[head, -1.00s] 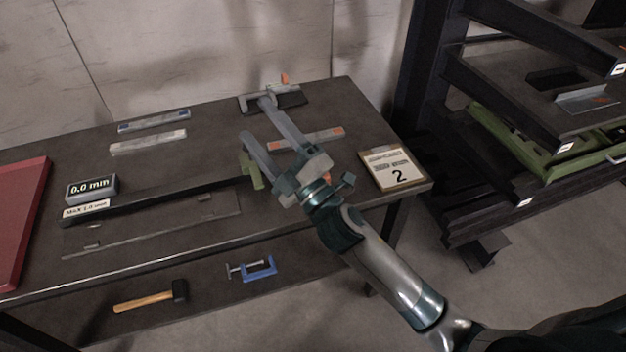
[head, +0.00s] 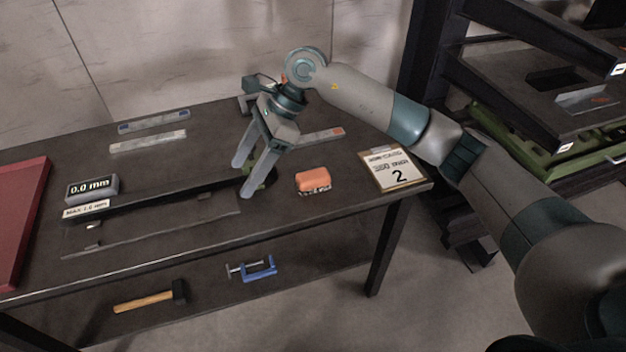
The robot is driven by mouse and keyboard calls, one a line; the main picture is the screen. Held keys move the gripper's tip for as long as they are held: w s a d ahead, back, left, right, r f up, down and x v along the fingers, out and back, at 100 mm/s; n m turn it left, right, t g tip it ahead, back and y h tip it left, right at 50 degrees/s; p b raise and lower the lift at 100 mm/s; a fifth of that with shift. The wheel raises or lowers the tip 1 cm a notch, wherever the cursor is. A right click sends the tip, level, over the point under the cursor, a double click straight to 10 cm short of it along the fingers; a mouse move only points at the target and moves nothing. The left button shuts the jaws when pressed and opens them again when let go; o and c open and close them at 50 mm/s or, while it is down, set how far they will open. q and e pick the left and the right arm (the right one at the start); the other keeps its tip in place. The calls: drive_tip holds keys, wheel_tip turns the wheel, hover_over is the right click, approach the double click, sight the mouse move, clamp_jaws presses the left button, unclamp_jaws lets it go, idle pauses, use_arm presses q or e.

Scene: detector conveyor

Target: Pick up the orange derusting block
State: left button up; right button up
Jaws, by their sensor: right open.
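The orange derusting block (head: 313,179) lies on the dark workbench (head: 330,215), left of the number 2 card, with a dark speckled lower edge. My right gripper (head: 241,181) points down over the bench to the left of the block, its two grey fingers apart with no object seen held between them. The fingertips are near the right end of a long dark bar, in front of a green piece (head: 268,175) there. The block is apart from the gripper and fully in view. My left gripper is not in view.
The dark bar (head: 160,197) runs left to a 0.0 mm display (head: 92,188). Metal rulers (head: 148,141) lie behind. A card (head: 393,170) marked 2 is at right. A hammer (head: 150,297) and blue clamp (head: 258,269) lie on the lower shelf. A rack stands right.

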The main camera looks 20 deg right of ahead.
drive_tip(key=w+d+r+h, duration=0.1)
drive_tip(key=w+d+h, duration=0.3)
drive_tip(key=d, duration=0.5)
wheel_tip(320, 180, up, 2)
drive_tip(key=r+t+h, duration=0.1)
drive_tip(key=h, duration=0.2)
hover_over(315, 176)
wheel_tip(315, 176, down, 12)
drive_tip(key=p, duration=0.4)
drive_tip(key=shift+s+r, duration=0.1)
drive_tip(key=shift+r, duration=0.15)
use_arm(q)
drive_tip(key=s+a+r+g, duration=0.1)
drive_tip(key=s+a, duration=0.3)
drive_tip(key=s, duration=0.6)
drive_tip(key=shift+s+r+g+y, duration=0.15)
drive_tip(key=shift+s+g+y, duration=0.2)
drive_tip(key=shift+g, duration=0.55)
use_arm(e)
drive_tip(key=shift+f, duration=0.6)
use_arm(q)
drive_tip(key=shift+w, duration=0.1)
